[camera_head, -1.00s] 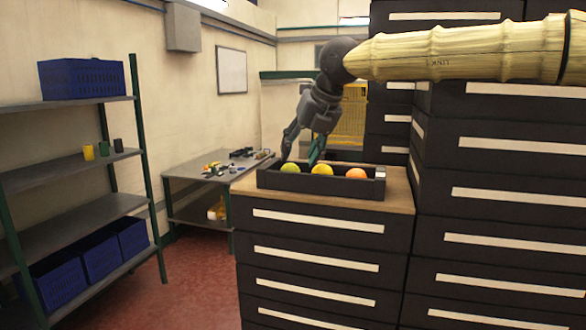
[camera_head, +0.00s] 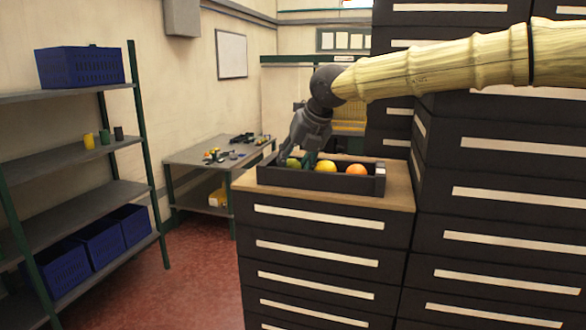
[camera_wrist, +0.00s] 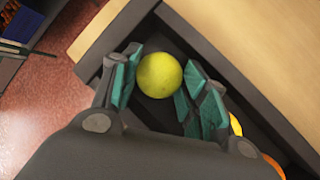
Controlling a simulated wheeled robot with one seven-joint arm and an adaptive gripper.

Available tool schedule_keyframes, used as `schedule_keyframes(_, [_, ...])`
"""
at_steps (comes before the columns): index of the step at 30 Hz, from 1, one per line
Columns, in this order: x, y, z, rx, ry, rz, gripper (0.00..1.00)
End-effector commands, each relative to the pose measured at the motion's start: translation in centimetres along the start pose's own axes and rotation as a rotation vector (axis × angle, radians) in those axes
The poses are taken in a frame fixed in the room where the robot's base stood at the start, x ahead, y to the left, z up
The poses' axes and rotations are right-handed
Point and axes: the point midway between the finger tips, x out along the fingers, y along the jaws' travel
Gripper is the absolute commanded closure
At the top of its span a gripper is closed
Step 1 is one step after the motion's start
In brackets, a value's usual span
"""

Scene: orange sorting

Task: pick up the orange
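The orange (camera_head: 356,170) sits at the right end of a dark open box (camera_head: 325,182) on the wooden cabinet top. A yellow fruit (camera_head: 326,167) is in the middle and a green one (camera_head: 292,163) at the left end. My gripper (camera_head: 296,160) is lowered into the box at the left end. In the wrist view my gripper (camera_wrist: 160,65) is open, with teal finger pads on both sides of a yellow-green fruit (camera_wrist: 160,76); a gap shows at the left pad, and contact on the right is unclear. The orange (camera_wrist: 273,166) is partly hidden behind the gripper there.
A tall drawer cabinet (camera_head: 510,190) stands close on the right. A grey shelf unit (camera_head: 75,155) with blue bins (camera_head: 80,66) is at the left. A grey table (camera_head: 205,155) with small items is behind. Red floor lies open between shelf and cabinet.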

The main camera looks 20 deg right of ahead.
Motion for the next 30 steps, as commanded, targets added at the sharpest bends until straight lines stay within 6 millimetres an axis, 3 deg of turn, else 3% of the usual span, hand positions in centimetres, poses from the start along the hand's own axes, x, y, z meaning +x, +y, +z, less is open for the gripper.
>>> schedule_keyframes(14, [0.2,-0.1,-0.1,0.0,0.004,-0.002,0.81])
schedule_keyframes(26, [-2.8,0.8,1.5,0.001,0.0,0.0,0.81])
schedule_keyframes(30, [-3.8,0.4,0.0,-0.001,0.0,0.001,0.81])
